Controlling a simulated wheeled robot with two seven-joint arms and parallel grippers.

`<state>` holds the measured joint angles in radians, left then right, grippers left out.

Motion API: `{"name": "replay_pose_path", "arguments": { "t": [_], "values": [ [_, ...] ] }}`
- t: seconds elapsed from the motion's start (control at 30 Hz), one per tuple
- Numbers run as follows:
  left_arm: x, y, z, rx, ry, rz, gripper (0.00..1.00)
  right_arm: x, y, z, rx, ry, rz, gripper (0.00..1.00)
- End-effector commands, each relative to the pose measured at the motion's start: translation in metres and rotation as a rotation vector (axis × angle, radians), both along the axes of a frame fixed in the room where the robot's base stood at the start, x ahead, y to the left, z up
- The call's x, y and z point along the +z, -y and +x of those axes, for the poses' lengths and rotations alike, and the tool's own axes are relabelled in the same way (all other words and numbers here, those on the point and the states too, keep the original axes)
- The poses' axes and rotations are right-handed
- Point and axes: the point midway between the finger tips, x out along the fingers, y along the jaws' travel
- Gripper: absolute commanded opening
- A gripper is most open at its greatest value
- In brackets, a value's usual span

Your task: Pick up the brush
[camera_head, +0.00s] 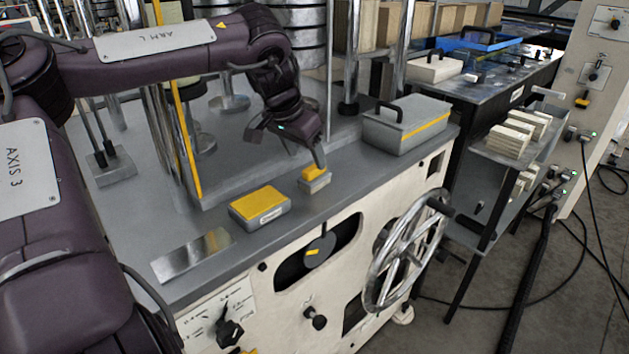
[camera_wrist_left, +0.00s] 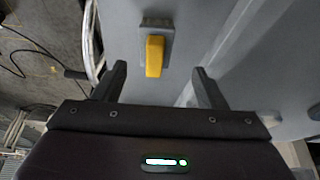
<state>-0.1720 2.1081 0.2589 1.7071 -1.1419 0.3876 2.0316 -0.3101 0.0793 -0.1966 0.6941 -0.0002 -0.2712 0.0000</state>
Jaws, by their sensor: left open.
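The brush (camera_head: 314,181), a small grey block with a yellow handle, stands on the grey machine top near its front edge. In the left wrist view the brush (camera_wrist_left: 154,54) is ahead of the fingers, with its yellow handle lined up with the gap. My left gripper (camera_head: 290,152) is open and empty. One finger appears just above the brush in the head view; I cannot tell whether it touches. In the wrist view the fingers (camera_wrist_left: 159,70) are spread wide, one to each side of the handle's line. My right gripper is not in view.
A grey box with a yellow top (camera_head: 260,203) and a metal plate (camera_head: 192,255) lie to the left of the brush. A grey case with a black handle (camera_head: 405,125) stands to the right. A handwheel (camera_head: 405,250) projects from the front. Posts rise behind.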

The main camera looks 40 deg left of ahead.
Motion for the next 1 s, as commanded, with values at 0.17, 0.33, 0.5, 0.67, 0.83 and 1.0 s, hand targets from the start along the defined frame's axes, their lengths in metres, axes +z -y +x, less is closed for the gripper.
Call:
{"name": "replay_pose_path", "arguments": {
  "t": [0.17,0.33,0.5,0.67,0.83,1.0],
  "values": [
    [-0.018,0.0,0.007,0.001,-0.003,0.0,0.65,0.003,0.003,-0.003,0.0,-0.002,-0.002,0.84],
    [-0.038,0.002,0.018,-0.001,-0.006,0.001,0.65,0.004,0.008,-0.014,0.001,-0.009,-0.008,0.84],
    [-0.057,0.003,0.027,0.001,-0.002,0.001,0.65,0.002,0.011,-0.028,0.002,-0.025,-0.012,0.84],
    [-0.061,0.003,0.029,0.0,0.001,0.0,0.65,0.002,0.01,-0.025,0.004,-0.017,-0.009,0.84],
    [-0.061,0.003,0.029,0.0,0.001,0.0,0.62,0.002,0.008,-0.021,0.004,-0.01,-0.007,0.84],
    [-0.061,0.003,0.029,0.0,0.001,0.0,0.39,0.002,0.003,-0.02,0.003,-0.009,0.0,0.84]
  ]
}}
